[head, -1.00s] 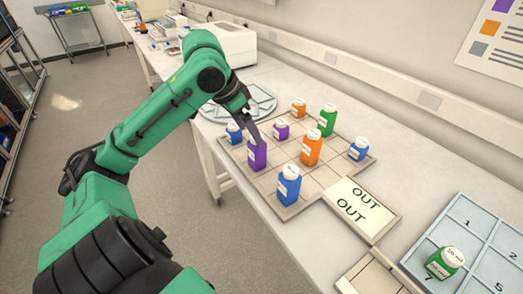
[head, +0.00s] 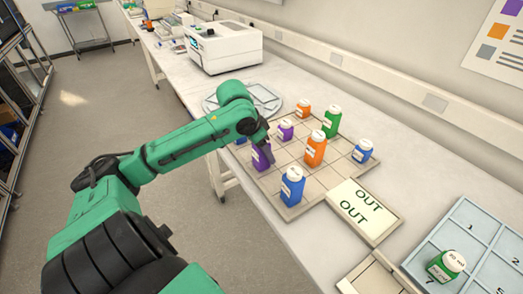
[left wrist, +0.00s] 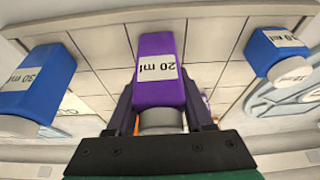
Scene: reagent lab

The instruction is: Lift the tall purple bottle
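The tall purple bottle (head: 261,159) stands upright on the tiled board, near its left edge. In the left wrist view the bottle (left wrist: 160,88) is large and central, with its grey cap towards my palm and its 20 ml label showing. My left gripper (left wrist: 161,105) has come down over it, with one finger close along each side. I cannot tell whether the fingers press on it. In the head view my left wrist hides the bottle's upper part and most of the fingers. My right gripper is in neither view.
A small purple bottle (head: 286,130) stands just behind. A tall blue bottle (head: 292,188) and an orange one (head: 315,150) stand to the right. A green bottle (head: 331,122) and small blue bottle (head: 362,151) are farther off. An OUT plate (head: 362,212) adjoins the board (head: 287,212).

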